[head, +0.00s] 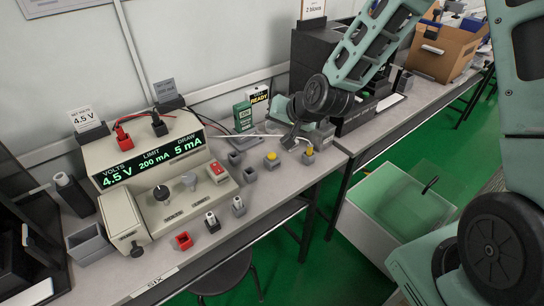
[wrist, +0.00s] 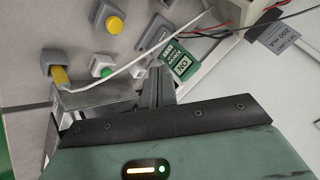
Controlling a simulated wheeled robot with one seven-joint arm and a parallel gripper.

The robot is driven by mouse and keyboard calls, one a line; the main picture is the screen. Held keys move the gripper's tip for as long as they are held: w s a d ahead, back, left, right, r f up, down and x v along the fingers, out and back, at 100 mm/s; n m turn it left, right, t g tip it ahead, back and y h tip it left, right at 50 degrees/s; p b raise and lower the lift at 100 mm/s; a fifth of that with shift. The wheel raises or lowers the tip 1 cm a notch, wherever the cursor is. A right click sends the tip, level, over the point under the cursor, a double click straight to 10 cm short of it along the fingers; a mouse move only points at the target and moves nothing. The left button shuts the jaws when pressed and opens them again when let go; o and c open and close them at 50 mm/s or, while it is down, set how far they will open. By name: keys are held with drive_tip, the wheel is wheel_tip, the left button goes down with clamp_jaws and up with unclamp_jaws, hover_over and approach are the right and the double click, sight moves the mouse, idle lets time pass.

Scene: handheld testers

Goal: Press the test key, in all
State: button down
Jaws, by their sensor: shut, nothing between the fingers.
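In the head view my gripper (head: 290,141) is low over the back of the bench, right of the power supply, with its fingers together. In the wrist view its dark fingers (wrist: 155,76) are shut and empty. A small green button (wrist: 103,71) in a white collar sits left of them, seemingly apart; the gripper hides it in the head view. One yellow button (head: 271,157) on a grey block also shows in the wrist view (wrist: 115,24). A second yellow button (head: 309,151) is right of the gripper. I cannot tell which one is the test key.
The power supply (head: 155,175) reads 4.5 V, 200 mA and 5 mA. A thin white cable (wrist: 140,68) passes close by.

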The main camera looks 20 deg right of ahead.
sight(275, 157)
wheel_tip(275, 157, down, 8)
drive_tip(key=b, duration=0.5)
drive_tip(key=shift+r+b, duration=0.1)
drive_tip(key=shift+b, duration=0.3)
idle(1.4)
drive_tip(key=shift+f+b, duration=0.3)
drive_tip(key=shift+f, duration=0.1)
drive_tip(key=shift+f+b, duration=0.35)
drive_tip(key=shift+f, duration=0.1)
idle(0.6)
drive_tip(key=shift+r+p, duration=0.8)
drive_tip(key=shift+r, duration=0.15)
wheel_tip(275, 157, up, 5)
drive_tip(key=p, duration=0.4)
